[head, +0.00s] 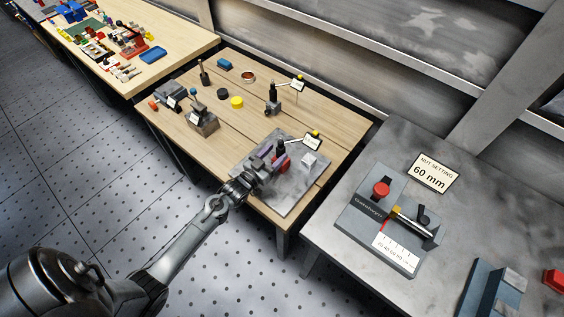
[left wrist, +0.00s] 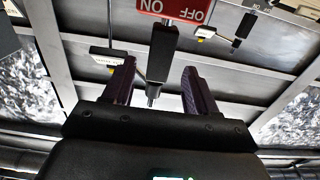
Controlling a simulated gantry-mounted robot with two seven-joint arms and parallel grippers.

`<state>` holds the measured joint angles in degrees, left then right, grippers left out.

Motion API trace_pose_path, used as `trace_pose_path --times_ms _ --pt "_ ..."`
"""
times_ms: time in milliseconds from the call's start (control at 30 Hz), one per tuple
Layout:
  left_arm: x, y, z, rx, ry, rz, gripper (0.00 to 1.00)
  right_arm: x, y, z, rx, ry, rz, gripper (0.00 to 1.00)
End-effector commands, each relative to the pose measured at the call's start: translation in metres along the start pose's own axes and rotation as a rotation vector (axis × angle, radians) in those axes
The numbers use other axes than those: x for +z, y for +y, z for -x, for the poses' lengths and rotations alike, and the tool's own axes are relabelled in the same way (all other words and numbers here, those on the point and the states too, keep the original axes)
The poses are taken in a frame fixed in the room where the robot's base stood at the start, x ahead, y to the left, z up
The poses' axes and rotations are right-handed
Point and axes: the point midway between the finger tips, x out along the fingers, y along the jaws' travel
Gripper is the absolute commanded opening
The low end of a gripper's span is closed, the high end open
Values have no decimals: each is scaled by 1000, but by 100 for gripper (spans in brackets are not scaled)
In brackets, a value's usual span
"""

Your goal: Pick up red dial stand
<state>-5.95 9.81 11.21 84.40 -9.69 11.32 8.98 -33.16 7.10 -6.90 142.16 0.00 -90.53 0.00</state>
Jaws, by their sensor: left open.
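The red dial stand (head: 283,165) stands on a grey plate at the front of the wooden table. It has a red base, a black post and an arm with a white label (head: 312,143). In the left wrist view its red ON/OFF face (left wrist: 176,9) is at the top, upside down, with a black part (left wrist: 163,48) below it. My left gripper (head: 272,160) is at the stand, open, its purple-lined fingers (left wrist: 160,90) on either side of the black part in that picture. Gaps show on both sides; contact is not visible. My right gripper is out of view.
A similar grey dial stand (head: 272,106) stands farther back. A metal table at the right holds a gauge fixture (head: 365,222) and a "60 mm" sign (head: 433,173).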

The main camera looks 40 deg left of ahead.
Motion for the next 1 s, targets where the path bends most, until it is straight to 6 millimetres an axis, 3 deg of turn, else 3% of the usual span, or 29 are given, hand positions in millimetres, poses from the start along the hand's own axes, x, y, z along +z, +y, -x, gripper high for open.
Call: trace_pose_path --times_ms 167,500,833,1000 --pt "-1 0 -10 0 0 0 57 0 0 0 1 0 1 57" --pt "-1 2 -50 1 0 0 57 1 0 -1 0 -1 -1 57" --pt "-1 2 -54 1 -1 0 57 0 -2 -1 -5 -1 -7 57" --pt "-1 2 -54 0 -1 0 33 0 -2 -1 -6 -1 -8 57"
